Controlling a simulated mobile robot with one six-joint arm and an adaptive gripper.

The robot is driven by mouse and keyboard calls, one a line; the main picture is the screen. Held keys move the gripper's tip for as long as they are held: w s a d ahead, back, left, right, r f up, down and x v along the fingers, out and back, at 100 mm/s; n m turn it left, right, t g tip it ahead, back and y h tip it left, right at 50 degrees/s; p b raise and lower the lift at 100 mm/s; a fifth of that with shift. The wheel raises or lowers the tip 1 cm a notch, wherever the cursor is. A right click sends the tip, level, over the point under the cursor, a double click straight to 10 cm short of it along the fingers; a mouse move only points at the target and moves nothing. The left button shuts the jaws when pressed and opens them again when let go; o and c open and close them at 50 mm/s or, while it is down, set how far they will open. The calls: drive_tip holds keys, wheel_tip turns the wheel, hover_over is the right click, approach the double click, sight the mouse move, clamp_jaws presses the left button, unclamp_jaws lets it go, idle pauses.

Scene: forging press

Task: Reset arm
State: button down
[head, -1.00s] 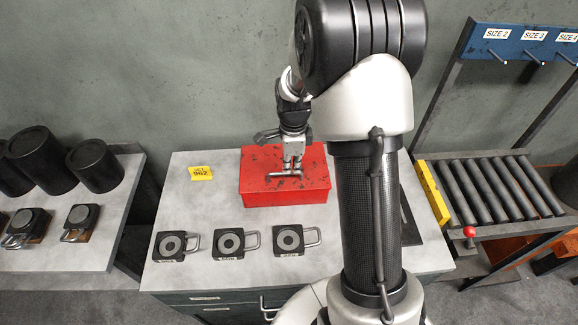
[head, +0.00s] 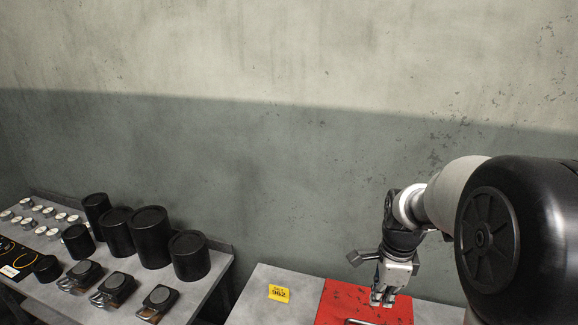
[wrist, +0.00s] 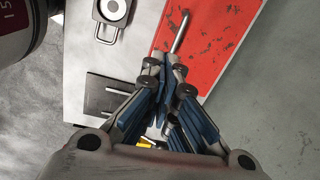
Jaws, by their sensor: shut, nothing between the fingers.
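My gripper (head: 383,298) hangs fingers-down at the end of my arm, above the red box (head: 337,301) on the grey table. It is shut and empty. In the wrist view its blue-lined fingers (wrist: 172,75) come together beside the red lid (wrist: 222,35). The box's metal handle shows past the fingertips there (wrist: 181,32). The fingertips look apart from the handle. The lid is closed. The picture's lower edge cuts off the front of the box in the head view.
A yellow tag (head: 279,293) marked 962 lies on the table left of the box. Black cylinders (head: 150,238) and small black blocks with handles (head: 115,289) stand on the left bench. The wall behind is bare.

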drive_tip(key=s+a+r+n+t+b, duration=0.25)
drive_tip(key=s+a+r+n, duration=0.4)
drive_tip(key=s+n, duration=0.35)
drive_tip(key=s+a+f+n+t+b, duration=0.1)
drive_tip(key=s+a+n+b, duration=0.2)
drive_tip(key=s+n, duration=0.8)
drive_tip(key=shift+a+f+b, duration=0.35)
drive_tip(key=shift+a+f, duration=0.05)
drive_tip(key=shift+a, duration=0.2)
